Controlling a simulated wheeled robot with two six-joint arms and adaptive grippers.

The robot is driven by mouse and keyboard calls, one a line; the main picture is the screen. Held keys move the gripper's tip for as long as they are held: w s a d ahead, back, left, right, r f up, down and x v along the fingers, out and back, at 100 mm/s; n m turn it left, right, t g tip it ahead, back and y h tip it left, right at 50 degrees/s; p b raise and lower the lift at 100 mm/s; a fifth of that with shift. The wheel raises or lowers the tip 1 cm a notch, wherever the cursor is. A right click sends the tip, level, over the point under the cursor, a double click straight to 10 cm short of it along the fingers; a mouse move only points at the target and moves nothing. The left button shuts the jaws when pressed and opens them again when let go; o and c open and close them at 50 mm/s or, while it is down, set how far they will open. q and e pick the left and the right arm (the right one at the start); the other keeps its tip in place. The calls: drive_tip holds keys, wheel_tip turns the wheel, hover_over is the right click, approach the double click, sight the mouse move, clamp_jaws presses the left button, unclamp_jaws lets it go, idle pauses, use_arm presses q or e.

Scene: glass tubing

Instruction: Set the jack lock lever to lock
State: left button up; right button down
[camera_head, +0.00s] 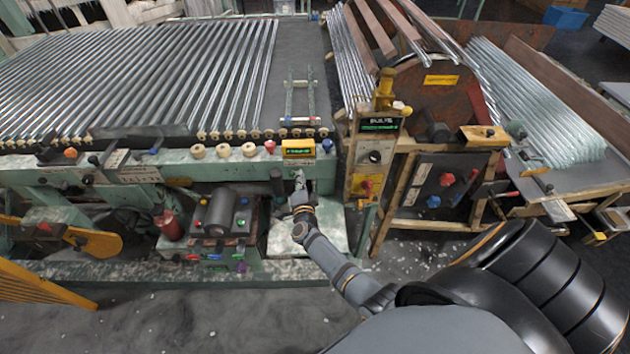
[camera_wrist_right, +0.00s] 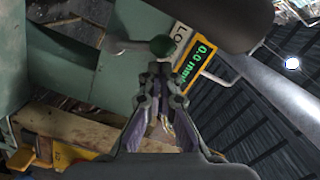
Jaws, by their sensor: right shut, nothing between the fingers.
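My right gripper (camera_head: 299,178) is shut with nothing between its fingers, at the front of the green machine, just below a yellow-framed display (camera_head: 298,148). In the right wrist view, the closed fingertips (camera_wrist_right: 162,72) are just below a dark green ball knob (camera_wrist_right: 163,45), apparently the lock lever's; whether they touch it I cannot tell. A pale rod (camera_wrist_right: 128,45) reaches toward the knob from the left. A partly hidden label beginning "LO" (camera_wrist_right: 181,35) and the green-digit display (camera_wrist_right: 197,60), reading 0.0, are beside it. The lever's setting is unclear. My left gripper is out of view.
A rack of glass tubes (camera_head: 140,75) lies behind the machine's front rail. A red knob (camera_head: 270,147) and a blue knob (camera_head: 327,145) flank the display. A yellow control post (camera_head: 360,155) stands to the right. A motor unit (camera_head: 222,212) is at lower left.

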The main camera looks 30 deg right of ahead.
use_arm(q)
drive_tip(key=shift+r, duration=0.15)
use_arm(e)
drive_tip(key=shift+w+a, duration=0.15)
drive_tip(key=shift+a, duration=0.1)
idle(0.4)
